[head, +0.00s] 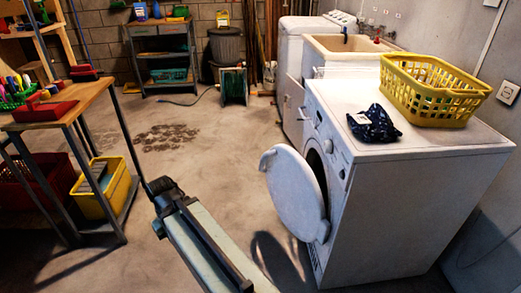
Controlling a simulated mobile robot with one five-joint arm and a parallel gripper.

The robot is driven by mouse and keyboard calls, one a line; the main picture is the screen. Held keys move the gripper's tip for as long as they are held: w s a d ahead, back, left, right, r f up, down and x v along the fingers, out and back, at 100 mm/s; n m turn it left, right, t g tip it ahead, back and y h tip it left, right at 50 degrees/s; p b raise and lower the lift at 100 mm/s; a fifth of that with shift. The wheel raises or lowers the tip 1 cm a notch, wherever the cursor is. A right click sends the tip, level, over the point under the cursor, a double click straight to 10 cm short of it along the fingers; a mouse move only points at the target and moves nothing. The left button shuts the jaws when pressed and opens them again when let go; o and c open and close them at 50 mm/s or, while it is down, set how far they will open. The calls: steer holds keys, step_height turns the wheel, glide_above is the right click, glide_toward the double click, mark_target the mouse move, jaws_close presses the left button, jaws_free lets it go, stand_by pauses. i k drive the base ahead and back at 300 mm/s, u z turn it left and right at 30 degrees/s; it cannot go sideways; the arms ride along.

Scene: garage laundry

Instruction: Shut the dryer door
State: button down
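The white dryer (400,190) stands at the right, its front facing left. Its round white door (295,193) is open and swung out from the front, so part of the dark opening (318,172) shows behind it. My arm reaches up from the bottom centre, and the dark part at its far end (166,190) is left of the door, apart from it. My gripper's fingers cannot be made out there.
A yellow basket (435,90) and a dark patterned cloth (374,124) lie on the dryer. A workbench (62,104) with a yellow crate (102,187) below stands at left. A sink (345,48) and shelf unit (163,55) stand behind. Open concrete floor lies between.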

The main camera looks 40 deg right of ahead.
mark_target(295, 194)
steer(key=u, duration=0.2)
steer(key=i, duration=1.1)
steer(key=u, duration=0.8)
